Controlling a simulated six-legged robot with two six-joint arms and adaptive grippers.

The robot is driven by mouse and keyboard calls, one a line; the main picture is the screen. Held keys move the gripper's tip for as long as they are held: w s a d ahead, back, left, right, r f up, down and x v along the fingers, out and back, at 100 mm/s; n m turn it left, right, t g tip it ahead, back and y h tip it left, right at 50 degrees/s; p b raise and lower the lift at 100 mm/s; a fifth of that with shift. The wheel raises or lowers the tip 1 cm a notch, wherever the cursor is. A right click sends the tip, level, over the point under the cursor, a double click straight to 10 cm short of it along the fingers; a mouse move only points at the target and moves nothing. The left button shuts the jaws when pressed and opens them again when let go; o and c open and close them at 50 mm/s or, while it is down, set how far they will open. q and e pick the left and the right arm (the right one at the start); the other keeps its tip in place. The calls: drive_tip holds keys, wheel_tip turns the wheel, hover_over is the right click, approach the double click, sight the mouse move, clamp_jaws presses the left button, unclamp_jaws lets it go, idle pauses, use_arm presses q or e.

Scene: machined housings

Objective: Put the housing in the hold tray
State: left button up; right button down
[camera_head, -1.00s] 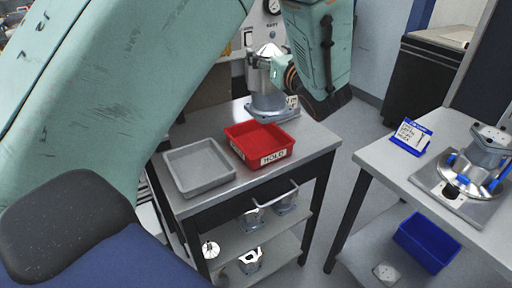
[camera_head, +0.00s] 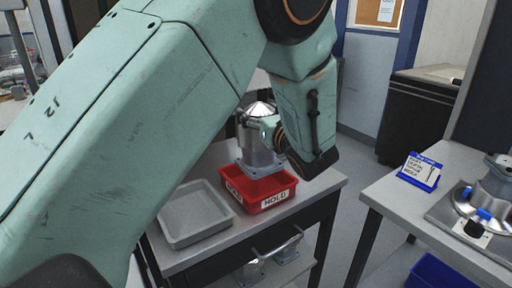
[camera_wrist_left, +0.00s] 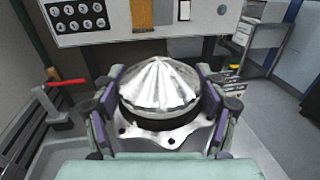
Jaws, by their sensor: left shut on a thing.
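The silver housing (camera_head: 257,135) has a domed, ribbed top and a square flange. My left gripper (camera_head: 277,140) is shut on it, and in the head view it appears above the red hold tray (camera_head: 276,200). The flange overlaps the tray's back part in the picture; whether it touches the tray floor I cannot tell. In the left wrist view the housing (camera_wrist_left: 160,88) sits upright between the two purple-padded fingers (camera_wrist_left: 160,108). The tray carries a white HOLD label on its front. My right gripper is not in view.
A grey tray (camera_head: 195,214) stands left of the red tray on the metal cart (camera_head: 325,181). More housings (camera_head: 287,250) lie on the cart's lower shelf. A bench at right bears a blue-framed sign (camera_head: 420,171) and a fixture (camera_head: 478,215). A blue bin (camera_head: 440,274) is below.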

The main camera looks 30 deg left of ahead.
sight(260, 143)
use_arm(q)
drive_tip(key=f, duration=0.3)
drive_tip(key=shift+w+d+f, duration=0.15)
drive_tip(key=shift+w+f, duration=0.1)
drive_tip(key=shift+f, duration=0.35)
drive_tip(key=shift+s+f, duration=0.1)
drive_tip(key=shift+f, duration=0.3)
wheel_tip(260, 143, down, 3)
drive_tip(key=shift+r+b, duration=0.2)
drive_tip(key=shift+b, duration=0.1)
drive_tip(key=shift+f, duration=0.25)
drive_tip(key=o, duration=1.4)
drive_tip(key=shift+f, duration=0.15)
drive_tip(key=o, duration=0.4)
drive_tip(key=shift+s+r, duration=0.25)
drive_tip(key=shift+w+f, duration=0.2)
drive_tip(key=shift+w, duration=0.05)
